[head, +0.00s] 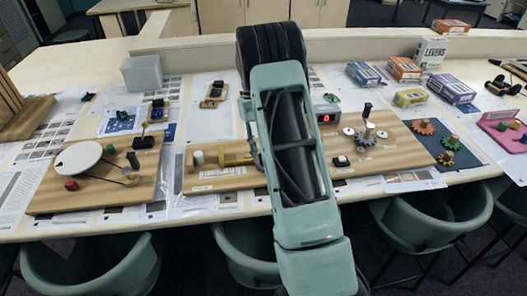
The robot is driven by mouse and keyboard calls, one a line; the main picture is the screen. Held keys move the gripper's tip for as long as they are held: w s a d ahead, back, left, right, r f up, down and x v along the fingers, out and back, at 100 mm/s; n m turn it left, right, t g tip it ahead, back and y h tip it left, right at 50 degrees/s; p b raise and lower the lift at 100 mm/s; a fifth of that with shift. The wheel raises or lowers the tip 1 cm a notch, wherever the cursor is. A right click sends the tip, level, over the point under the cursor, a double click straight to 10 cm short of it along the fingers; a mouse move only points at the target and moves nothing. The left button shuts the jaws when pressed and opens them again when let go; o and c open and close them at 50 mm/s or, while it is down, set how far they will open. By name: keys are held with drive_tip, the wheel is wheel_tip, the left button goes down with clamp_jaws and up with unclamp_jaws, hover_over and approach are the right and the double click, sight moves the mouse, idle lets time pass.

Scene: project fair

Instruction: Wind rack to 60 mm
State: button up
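A wooden board (220,182) in the middle of the table carries a brass-coloured rack (236,159) with a grey post (198,158) at its left. The rack's right end runs behind my arm. To the right of my arm, a wooden board (395,150) holds a grey box with a red display (326,118) that seems to read 0, pale discs, a black-topped upright knob (367,110) and a small black button (340,160). My gripper (255,150) is mostly hidden behind my arm; only part shows at its left edge, close to the rack. Contact and finger opening cannot be told.
On the left, a board (60,200) bears a white disc (78,158). A grey bin (142,74) stands behind it. Right are a dark mat (455,160) with coloured gears, a pink board (503,130) and several small boxes (450,88). Chairs (420,225) line the front edge.

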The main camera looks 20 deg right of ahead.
drive_tip(key=shift+m, duration=0.3)
idle(0.4)
drive_tip(key=o, duration=1.2)
drive_tip(key=shift+c, duration=0.2)
drive_tip(key=shift+r, duration=0.1)
drive_tip(key=v, duration=1.2)
drive_tip(key=shift+d, duration=0.2)
drive_tip(key=shift+a, duration=0.1)
